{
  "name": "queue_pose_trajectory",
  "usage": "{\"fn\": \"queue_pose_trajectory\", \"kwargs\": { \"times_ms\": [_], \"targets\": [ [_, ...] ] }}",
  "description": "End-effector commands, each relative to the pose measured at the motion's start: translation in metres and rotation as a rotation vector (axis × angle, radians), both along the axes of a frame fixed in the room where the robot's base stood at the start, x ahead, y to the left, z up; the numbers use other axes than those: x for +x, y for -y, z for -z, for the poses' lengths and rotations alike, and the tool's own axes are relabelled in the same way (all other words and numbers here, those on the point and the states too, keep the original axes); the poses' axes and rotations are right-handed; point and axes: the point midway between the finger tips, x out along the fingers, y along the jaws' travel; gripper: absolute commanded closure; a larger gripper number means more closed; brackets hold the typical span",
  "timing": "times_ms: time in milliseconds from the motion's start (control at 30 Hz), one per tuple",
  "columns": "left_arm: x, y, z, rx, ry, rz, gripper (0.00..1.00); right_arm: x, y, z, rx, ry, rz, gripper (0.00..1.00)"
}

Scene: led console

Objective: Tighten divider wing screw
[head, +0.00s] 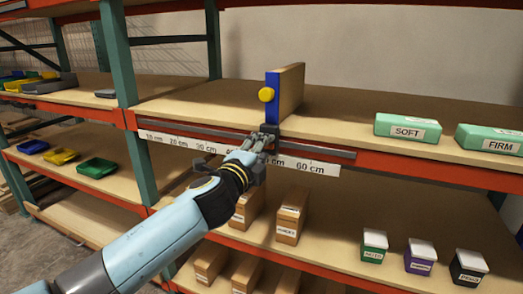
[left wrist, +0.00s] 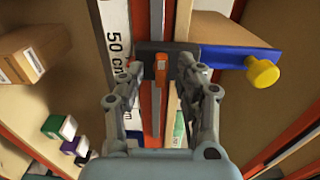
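The divider (head: 290,91) is a wooden board with a blue front edge and a yellow knob (head: 266,94), standing upright on the middle shelf. In the left wrist view, the orange wing screw (left wrist: 161,72) sits on a dark clamp below the blue edge (left wrist: 225,57), beside the 50 cm mark. My left gripper (head: 266,138) is at the divider's foot and hides the screw in the head view. In the left wrist view, its fingers (left wrist: 161,68) are open, one on each side of the screw. I cannot tell whether they touch it. My right gripper is not in view.
A white centimetre scale (head: 182,142) and a grey rail (head: 318,150) run along the shelf front. Green SOFT (head: 407,127) and FIRM (head: 490,139) boxes lie right of the divider. Brown cartons (head: 291,217) and small lidded boxes (head: 421,256) stand below. The shelf left of the divider is clear.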

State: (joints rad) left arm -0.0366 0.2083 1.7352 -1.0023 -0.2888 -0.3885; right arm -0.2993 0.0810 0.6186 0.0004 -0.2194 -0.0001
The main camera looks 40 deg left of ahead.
Motion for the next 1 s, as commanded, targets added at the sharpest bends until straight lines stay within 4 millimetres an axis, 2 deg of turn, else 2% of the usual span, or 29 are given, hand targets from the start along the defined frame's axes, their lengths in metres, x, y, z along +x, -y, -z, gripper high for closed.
{"fn": "queue_pose_trajectory", "kwargs": {
  "times_ms": [167, 400, 600, 767, 1000],
  "targets": [
    [-0.022, 0.006, 0.001, -0.001, -0.002, 0.001, 0.64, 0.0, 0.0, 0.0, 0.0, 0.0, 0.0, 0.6],
    [-0.075, 0.018, 0.001, 0.0, -0.004, 0.0, 0.64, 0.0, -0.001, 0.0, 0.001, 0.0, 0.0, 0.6],
    [-0.106, 0.026, 0.001, -0.001, -0.003, 0.0, 0.64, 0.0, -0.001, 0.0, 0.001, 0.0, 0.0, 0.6],
    [-0.116, 0.028, 0.001, 0.0, -0.002, 0.0, 0.64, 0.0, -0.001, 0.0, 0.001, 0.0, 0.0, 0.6],
    [-0.116, 0.028, 0.001, 0.0, -0.002, 0.0, 0.64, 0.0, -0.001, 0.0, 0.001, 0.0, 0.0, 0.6]
  ]
}}
